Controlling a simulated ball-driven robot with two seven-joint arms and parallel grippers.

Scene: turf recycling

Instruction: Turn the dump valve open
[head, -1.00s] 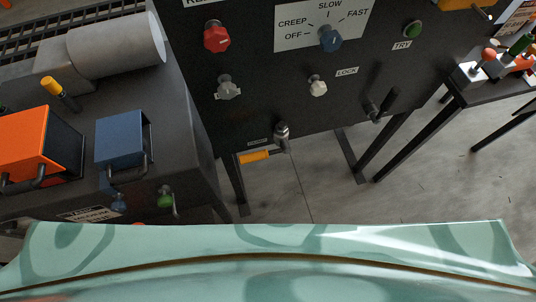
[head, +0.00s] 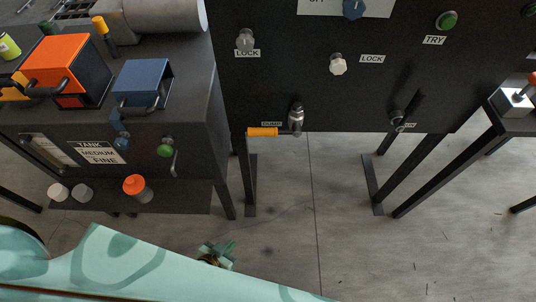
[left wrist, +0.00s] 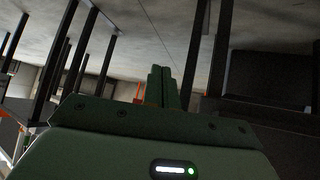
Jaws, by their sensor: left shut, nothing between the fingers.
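The dump valve (head: 296,118) hangs at the lower edge of the black panel, beside a small DUMP label. Its orange-yellow handle (head: 262,132) points left and lies level. My left gripper (head: 218,254) shows small in the head view, below and left of the valve, above the floor and apart from it. The left wrist view shows its two dark fingers (left wrist: 164,88) closed together with nothing between them. My right gripper is out of view.
The black panel (head: 400,95) carries white LOCK knobs, a green TRY button (head: 446,20) and a dark lever (head: 398,118). At left stands a dark bench with an orange box (head: 62,65), a blue box (head: 142,82) and a low shelf (head: 180,197). Panel legs flank open floor.

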